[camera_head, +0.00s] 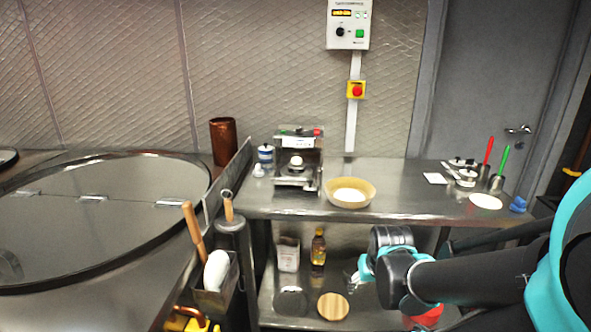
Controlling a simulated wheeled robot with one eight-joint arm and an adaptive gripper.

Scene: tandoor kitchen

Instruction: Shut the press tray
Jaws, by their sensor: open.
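The press (299,140) is a small metal machine on the steel counter, left of the picture's middle. A white round piece (296,161) sits in its middle opening. A flat metal tray (297,182) shows at its lower front and seems to stick out towards me; I cannot tell how far. My gripper (355,277) is at the lower right of the press, in front of the counter and below its top edge. It is open, with nothing visible in it, and well apart from the press. Its fingers are small and partly unclear.
A tan bowl (349,193) stands just right of the press. A blue-and-white container (265,157) is close on its left. A copper vessel (223,142) stands further left. The counter (400,190) is clear right of the bowl. A lower shelf holds a bottle (318,250).

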